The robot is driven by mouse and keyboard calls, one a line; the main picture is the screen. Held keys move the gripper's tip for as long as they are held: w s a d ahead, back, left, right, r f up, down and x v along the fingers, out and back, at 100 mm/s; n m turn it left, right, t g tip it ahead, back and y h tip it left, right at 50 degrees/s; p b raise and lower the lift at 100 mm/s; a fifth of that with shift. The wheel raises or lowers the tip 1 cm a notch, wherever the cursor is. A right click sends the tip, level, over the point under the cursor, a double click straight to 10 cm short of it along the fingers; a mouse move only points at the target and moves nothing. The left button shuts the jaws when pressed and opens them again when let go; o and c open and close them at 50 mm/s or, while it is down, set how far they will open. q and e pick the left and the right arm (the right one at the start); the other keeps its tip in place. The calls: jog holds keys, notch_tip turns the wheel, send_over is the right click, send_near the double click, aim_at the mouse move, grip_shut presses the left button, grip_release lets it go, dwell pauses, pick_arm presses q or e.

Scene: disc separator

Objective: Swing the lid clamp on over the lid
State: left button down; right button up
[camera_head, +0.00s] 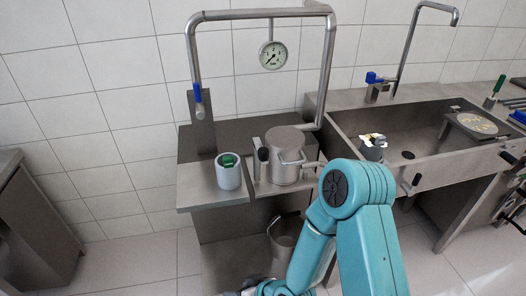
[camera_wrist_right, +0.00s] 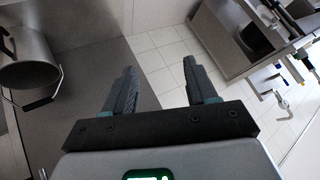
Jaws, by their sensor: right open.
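The metal separator bowl with its flat round lid (camera_head: 285,140) stands on the steel bench in the head view. A black upright grip (camera_head: 263,155) stands at its left side, and a thin metal loop (camera_head: 293,159) sits on its front right. I cannot tell which of these parts belongs to the lid clamp. My right arm reaches down in front of the bench, and its gripper is not clearly seen there. In the right wrist view my right gripper (camera_wrist_right: 160,72) is open and empty. My left gripper is out of view.
A metal bucket (camera_head: 284,240) is below the bench; a metal vessel (camera_wrist_right: 22,62) shows in the right wrist view. A sink (camera_head: 405,145) is at right. A pipe with a gauge (camera_head: 273,55) rises behind.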

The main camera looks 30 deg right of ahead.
jog(key=w+d+r+t, duration=0.3)
jog(key=r, duration=0.3)
jog(key=w+d+r+t, duration=0.2)
jog(key=w+d+r, duration=0.1)
jog(key=d+r, duration=0.15)
jog(key=t+h, duration=0.4)
jog(key=t, duration=0.1)
send_near(266, 154)
jog(key=w+p, duration=0.3)
jog(key=w, duration=0.8)
jog(key=shift+w+f, duration=0.1)
jog(key=shift+w, duration=0.05)
grip_shut()
